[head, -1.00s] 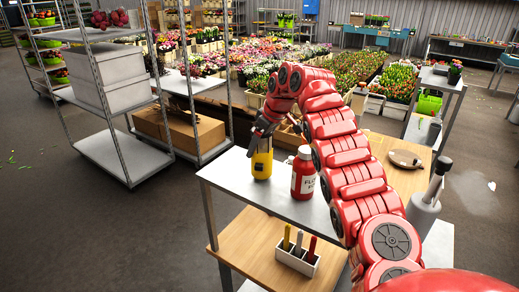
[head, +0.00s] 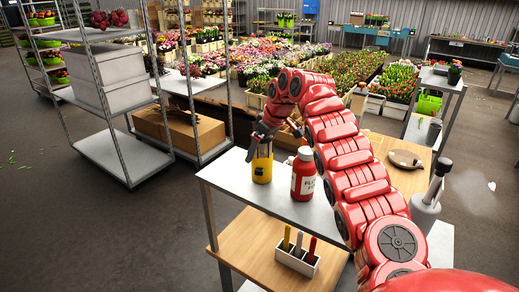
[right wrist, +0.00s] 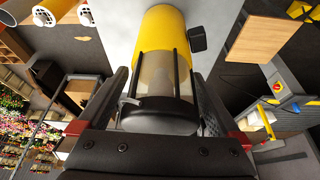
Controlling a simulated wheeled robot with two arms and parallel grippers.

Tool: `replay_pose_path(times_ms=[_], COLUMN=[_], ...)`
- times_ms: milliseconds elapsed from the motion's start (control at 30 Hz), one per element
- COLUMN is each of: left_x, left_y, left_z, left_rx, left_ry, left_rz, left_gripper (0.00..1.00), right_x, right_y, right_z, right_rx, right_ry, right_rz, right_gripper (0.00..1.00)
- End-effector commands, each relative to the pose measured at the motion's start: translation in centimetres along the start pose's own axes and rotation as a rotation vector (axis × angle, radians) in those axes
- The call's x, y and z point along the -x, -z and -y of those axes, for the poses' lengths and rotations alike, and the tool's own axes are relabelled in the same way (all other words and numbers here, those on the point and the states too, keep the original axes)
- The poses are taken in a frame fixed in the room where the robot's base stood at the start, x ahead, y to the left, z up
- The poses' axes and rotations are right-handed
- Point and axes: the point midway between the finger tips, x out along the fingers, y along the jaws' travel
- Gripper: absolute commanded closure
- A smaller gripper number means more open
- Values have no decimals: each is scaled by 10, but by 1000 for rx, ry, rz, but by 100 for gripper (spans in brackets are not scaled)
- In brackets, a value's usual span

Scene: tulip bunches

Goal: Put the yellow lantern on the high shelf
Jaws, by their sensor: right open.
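The yellow lantern (head: 262,170) stands upright on the top of the metal table, left of the red bottle. Its dark top frame is partly hidden by my right gripper (head: 262,145), which reaches down to it from above. In the right wrist view the lantern (right wrist: 164,30) lies between the two fingers of my right gripper (right wrist: 163,100). The fingers are apart, with gaps showing beside the lantern's dark cap. A tall metal rack (head: 88,34) stands at the left, with a high top shelf. My left gripper is out of view.
The red bottle (head: 303,175) stands close to the lantern on the table (head: 232,175). A holder with several tools (head: 298,259) is on the wooden lower shelf. Dark red round items (head: 110,18) sit on the rack's top. Grey boxes (head: 105,70) fill the rack below.

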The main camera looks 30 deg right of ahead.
Motion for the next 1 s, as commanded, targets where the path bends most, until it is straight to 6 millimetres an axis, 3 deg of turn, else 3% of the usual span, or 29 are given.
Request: replay_pose_path(times_ms=[167, 333, 500, 633, 1000], left_x=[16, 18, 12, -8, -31], left_y=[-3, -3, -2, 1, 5], left_z=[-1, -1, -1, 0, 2], left_rx=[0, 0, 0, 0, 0], left_ry=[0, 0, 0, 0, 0], left_rz=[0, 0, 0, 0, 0], left_gripper=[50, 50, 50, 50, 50], right_x=[22, 49, 73, 96, 121], right_y=[1, 2, 2, 1, 1], right_z=[0, 1, 1, -2, 0], right_rx=[3, 3, 1, -2, 0], right_ry=[-5, -4, -2, -4, -2], right_rz=[-8, -7, -4, -1, -2], right_gripper=[0, 0, 0, 0, 0])
